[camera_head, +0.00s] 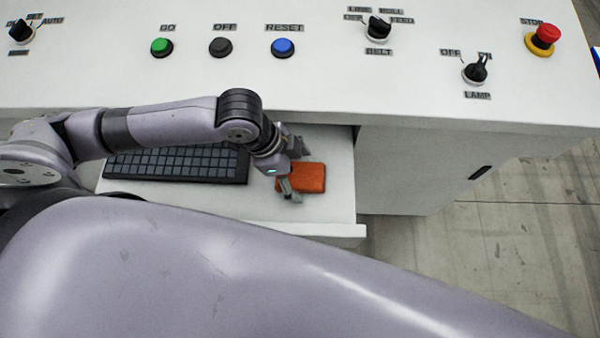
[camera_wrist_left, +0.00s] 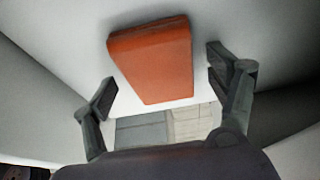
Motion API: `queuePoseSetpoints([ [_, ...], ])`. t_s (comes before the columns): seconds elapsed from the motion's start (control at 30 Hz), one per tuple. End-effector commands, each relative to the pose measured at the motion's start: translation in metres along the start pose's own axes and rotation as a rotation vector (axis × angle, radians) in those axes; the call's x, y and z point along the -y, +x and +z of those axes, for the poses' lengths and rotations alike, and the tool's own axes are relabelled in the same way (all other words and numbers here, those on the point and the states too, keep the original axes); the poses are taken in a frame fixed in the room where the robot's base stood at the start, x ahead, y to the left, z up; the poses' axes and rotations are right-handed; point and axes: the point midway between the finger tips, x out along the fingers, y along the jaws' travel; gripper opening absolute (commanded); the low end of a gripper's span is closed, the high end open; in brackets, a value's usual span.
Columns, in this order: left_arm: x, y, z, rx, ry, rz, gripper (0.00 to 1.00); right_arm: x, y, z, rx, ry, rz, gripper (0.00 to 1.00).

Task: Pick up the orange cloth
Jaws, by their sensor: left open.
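The orange cloth (camera_head: 313,177) is a folded, block-like rectangle lying in the open white drawer, right of the keyboard. My left gripper (camera_head: 291,170) is open at its left side, with one finger towards the far edge and one towards the near edge. In the left wrist view the cloth (camera_wrist_left: 152,58) lies between and ahead of the spread fingers (camera_wrist_left: 160,84), with a gap on each side. Nothing is held. The cloth's left end is partly hidden by the gripper in the head view. My right gripper is not in view.
A dark keyboard (camera_head: 180,164) lies in the drawer (camera_head: 335,205) beneath the console overhang. The white console (camera_head: 330,90) above carries green, black and blue buttons, knobs and a red stop button (camera_head: 544,36). Open floor (camera_head: 500,230) lies to the right.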

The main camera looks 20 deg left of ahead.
Motion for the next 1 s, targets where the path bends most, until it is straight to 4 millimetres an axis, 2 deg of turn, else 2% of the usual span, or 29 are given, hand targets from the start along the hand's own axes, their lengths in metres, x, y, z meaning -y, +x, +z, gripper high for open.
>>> queuePoseSetpoints([
  [0.47, 0.0001, 0.0029, 0.001, 0.0, 0.0, -0.001, 0.8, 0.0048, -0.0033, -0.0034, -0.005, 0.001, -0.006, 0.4],
  [1.0, -0.0012, 0.0038, 0.0017, 0.001, 0.0, 0.004, 0.45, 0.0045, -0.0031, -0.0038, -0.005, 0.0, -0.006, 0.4],
])
